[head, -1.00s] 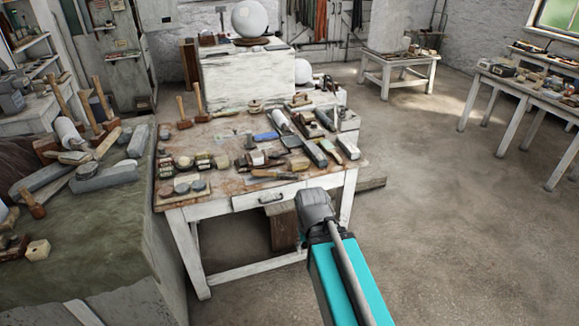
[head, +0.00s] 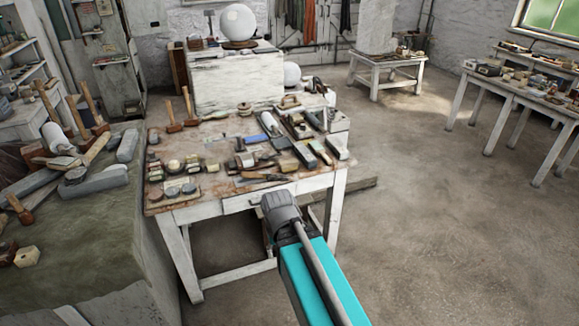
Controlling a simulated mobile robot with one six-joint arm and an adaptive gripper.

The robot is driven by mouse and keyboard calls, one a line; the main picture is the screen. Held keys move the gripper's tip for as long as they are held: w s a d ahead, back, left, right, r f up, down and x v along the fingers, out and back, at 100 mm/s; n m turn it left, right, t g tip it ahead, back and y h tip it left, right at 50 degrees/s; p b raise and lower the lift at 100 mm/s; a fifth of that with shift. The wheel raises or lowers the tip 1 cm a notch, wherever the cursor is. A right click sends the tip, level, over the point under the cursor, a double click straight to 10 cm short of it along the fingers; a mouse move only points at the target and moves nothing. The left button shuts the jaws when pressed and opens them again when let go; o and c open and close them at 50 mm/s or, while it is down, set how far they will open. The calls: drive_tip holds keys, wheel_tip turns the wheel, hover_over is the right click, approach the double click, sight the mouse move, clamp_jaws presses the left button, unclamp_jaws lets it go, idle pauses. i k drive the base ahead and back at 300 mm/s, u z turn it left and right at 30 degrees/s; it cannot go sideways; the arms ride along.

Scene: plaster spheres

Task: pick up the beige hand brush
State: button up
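The work table (head: 215,132) stands ahead, its top crowded with tools. A small beige piece that looks like the hand brush (head: 287,162) lies near the table's front right part, among darker tools; it is too small to be certain. My gripper (head: 281,203) is seen from behind at the end of my teal arm, in front of the table's front edge and nearer to me than the brush. Its fingers are hidden, so I cannot tell whether it is open or holds anything.
Long blocks and other tools crowd the table's right side. Upright mallets (head: 187,105) stand at its back left. A green-covered bench (head: 75,225) with grey blocks is close on the left. A white plinth bears a plaster sphere (head: 238,22) behind. Open floor lies right.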

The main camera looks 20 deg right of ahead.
sight(290, 165)
drive_tip(key=u, duration=0.05)
drive_tip(key=i, duration=1)
drive_tip(key=z, duration=0.05)
